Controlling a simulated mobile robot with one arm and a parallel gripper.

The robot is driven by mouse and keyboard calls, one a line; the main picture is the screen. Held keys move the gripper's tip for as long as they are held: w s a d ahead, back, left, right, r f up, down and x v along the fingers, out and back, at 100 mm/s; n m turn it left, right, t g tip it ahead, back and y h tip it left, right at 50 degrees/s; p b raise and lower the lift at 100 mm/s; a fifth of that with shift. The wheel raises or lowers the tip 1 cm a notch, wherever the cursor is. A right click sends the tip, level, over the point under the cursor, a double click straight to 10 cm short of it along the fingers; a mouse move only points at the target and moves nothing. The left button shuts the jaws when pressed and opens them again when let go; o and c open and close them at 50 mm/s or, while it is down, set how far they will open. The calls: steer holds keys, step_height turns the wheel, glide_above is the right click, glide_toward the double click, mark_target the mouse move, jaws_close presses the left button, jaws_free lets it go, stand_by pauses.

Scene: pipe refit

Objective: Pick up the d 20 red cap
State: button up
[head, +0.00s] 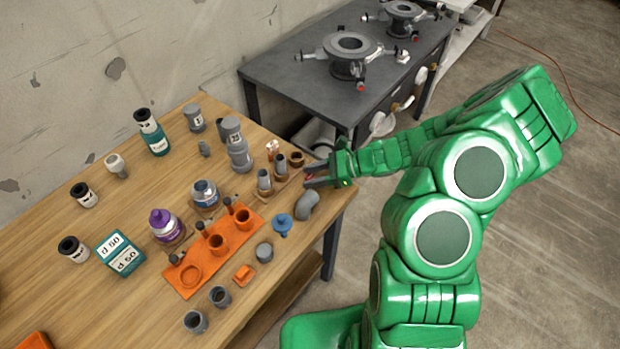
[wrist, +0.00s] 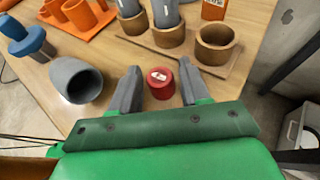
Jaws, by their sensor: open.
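The red cap (wrist: 160,83) stands on the wooden table with a white mark on its top. In the wrist view it lies between the two fingers of my gripper (wrist: 159,88). The fingers are open, with a gap on each side of the cap. In the head view my gripper (head: 311,178) is at the right edge of the table, and a little of the red cap (head: 309,177) shows by the fingers, mostly hidden.
A grey pipe elbow (wrist: 75,80) lies left of my gripper. A wooden holder with brown rings (wrist: 216,43) and grey fittings stands just beyond the cap. A blue part (head: 282,224) and an orange tray (head: 188,286) are farther left. The table edge is close on the right.

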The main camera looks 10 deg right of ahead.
steer(key=shift+a+f, duration=0.25)
steer(key=shift+a, duration=0.35)
steer(key=c, duration=0.7)
